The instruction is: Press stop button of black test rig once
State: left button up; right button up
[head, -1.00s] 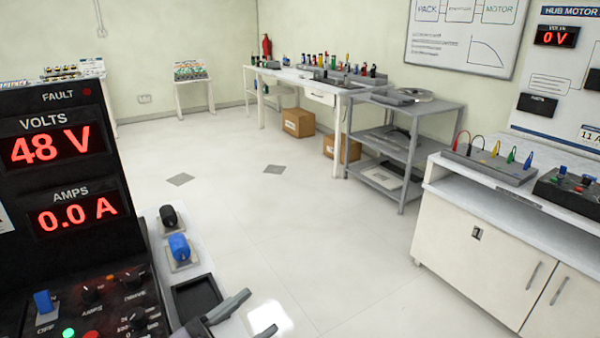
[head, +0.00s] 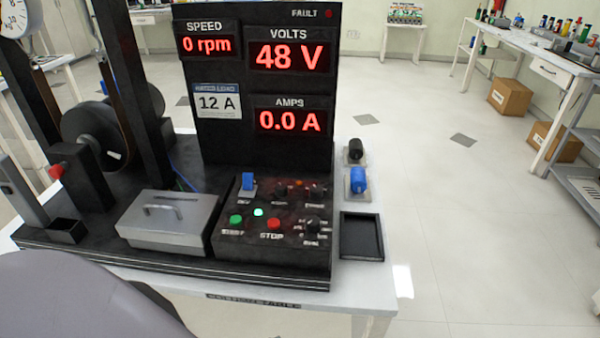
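The black test rig (head: 226,133) stands on a white table in the head view. Its upright panel reads 0 rpm, 48 V and 0.0 A. The red stop button (head: 273,224) sits on the low control box (head: 310,251), just above the label STOP. A green button (head: 236,220) is to its left, with a lit pale green lamp (head: 258,212) between them and a blue switch (head: 248,183) behind. Neither of my grippers is in view. A grey rounded shape at the lower left is probably part of my own arm.
A grey metal box with a handle (head: 170,222) stands left of the control box. A black tray (head: 361,237), a blue plug (head: 358,180) and a black plug (head: 355,150) are to its right. Open floor lies to the right of the table (head: 364,284).

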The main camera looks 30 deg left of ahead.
aim_at(274, 223)
jog(key=u, duration=1.2)
